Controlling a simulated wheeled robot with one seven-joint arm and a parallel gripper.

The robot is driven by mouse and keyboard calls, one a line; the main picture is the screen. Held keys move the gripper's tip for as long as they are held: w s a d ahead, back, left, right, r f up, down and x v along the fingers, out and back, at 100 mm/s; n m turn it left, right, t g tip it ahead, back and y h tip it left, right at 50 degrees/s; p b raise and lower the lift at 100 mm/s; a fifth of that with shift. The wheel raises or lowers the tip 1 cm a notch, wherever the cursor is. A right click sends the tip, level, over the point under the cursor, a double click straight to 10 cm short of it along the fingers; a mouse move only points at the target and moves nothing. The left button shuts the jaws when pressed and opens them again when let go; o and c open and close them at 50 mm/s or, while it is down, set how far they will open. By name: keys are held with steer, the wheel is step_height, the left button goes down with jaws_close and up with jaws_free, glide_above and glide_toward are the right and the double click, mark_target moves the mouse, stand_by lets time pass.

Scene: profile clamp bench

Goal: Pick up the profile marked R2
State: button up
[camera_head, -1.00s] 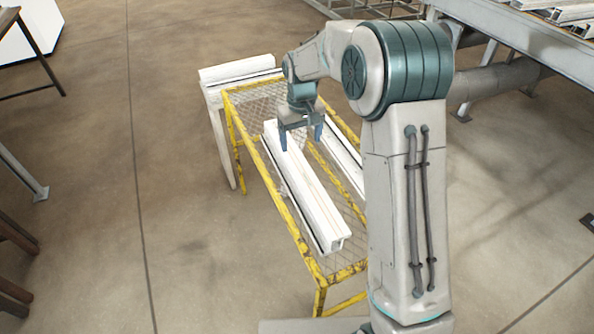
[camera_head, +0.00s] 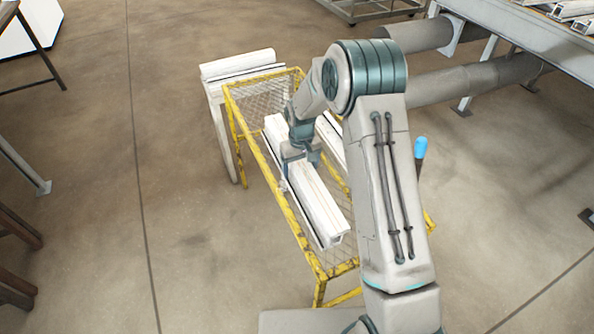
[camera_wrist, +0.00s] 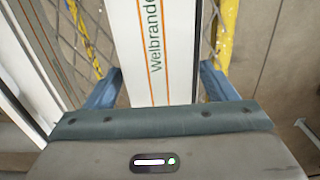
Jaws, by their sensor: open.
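A long white profile (camera_head: 318,208) lies lengthwise on the yellow wire-mesh rack (camera_head: 251,150). A second white profile (camera_head: 328,133) lies beside it on the right, partly behind my arm. My gripper (camera_head: 301,166) is open over the middle of the first profile. In the wrist view my gripper (camera_wrist: 160,88) has one blue finger on each side of this profile (camera_wrist: 152,40), with gaps showing. Green lettering, partly cut off as "Welbrande", and orange lines run along its top. I cannot read an R2 mark in any view.
A white stand with a white beam (camera_head: 238,64) is at the rack's far left end. A grey bench (camera_head: 520,30) with more profiles is at the upper right. Dark table legs are at the left edge. The floor left of the rack is clear.

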steer(key=shift+f, duration=0.35)
steer(key=c, duration=1.5)
steer(key=shift+r, duration=0.25)
